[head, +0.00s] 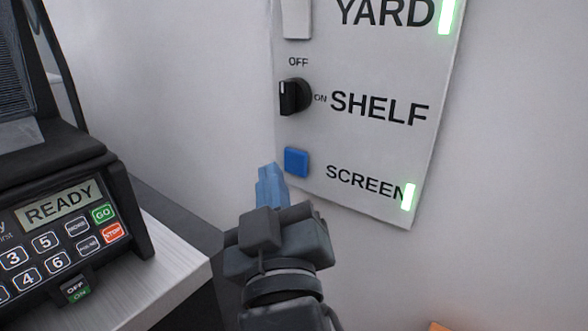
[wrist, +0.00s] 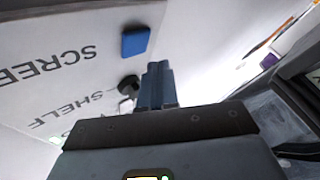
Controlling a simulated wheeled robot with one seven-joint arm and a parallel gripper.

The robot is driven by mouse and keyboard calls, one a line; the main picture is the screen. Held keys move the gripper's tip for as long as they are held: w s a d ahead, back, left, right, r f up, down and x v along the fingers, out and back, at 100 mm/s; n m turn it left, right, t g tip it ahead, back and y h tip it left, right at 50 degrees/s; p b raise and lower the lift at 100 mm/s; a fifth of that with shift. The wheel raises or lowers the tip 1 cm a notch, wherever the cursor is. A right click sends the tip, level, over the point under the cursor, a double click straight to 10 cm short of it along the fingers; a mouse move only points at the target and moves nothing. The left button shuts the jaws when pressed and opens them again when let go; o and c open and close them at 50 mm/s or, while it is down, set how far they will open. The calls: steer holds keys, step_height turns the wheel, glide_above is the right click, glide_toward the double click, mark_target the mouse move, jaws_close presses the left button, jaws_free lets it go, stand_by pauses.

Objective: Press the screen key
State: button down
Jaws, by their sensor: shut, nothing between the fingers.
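The screen key is a blue square button (head: 296,162) beside the word SCREEN, low on a grey wall panel (head: 385,155). A lit green bar (head: 408,196) stands at the right of that word. My gripper (head: 268,172) is shut and empty, its blue fingertips just below and left of the blue button in the head view. In the wrist view the button (wrist: 136,41) is up and left of the fingertips (wrist: 156,68), with a visible gap. I cannot tell the exact distance to the panel.
Above the button is a black SHELF knob (head: 294,97). Higher are a white switch (head: 297,18) and a lit green bar (head: 447,16) by YARD. A black machine (head: 60,220) reading READY stands on a counter (head: 172,262) at left. Bare wall lies between.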

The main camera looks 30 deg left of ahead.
steer(key=s+b, duration=0.2)
steer(key=s, duration=0.2)
steer(key=shift+s+a, duration=0.1)
steer(key=shift+a, duration=0.05)
steer(key=c, duration=1.8)
jaws_free()
